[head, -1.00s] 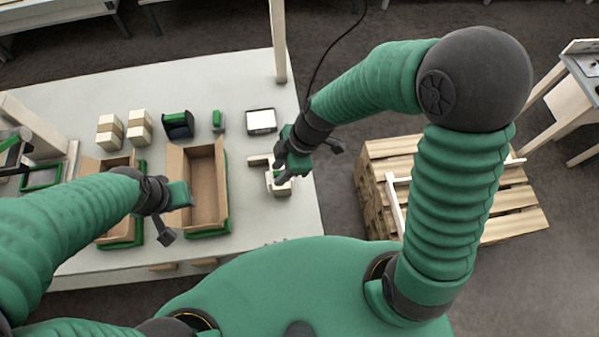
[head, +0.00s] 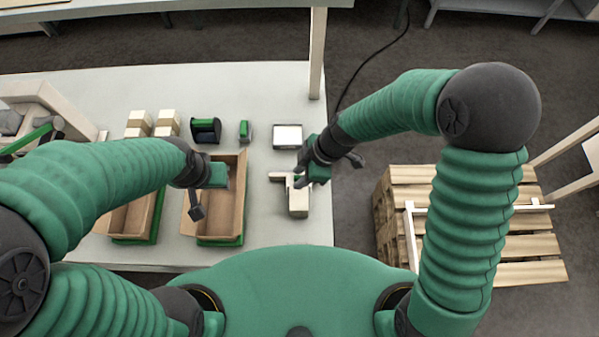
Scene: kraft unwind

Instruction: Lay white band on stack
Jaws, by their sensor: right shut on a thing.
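A small cream block (head: 299,203) stands on the table to the right of the open carton, beside a pale angled piece (head: 277,176). I cannot tell for sure whether this block is the stack. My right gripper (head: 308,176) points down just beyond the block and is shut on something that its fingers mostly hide. A white band cannot be picked out clearly there. Whether the held thing touches the block cannot be told. My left gripper (head: 212,180) hangs over the open carton (head: 240,190); its finger opening does not show clearly.
Another carton (head: 118,218) is at the left. Two cream blocks with brown bands (head: 139,120) (head: 167,120), a green-black holder (head: 206,130), a small green item (head: 245,130) and a white-topped square (head: 288,136) stand farther back. A post (head: 317,55) rises behind. Wooden pallets (head: 480,240) are right.

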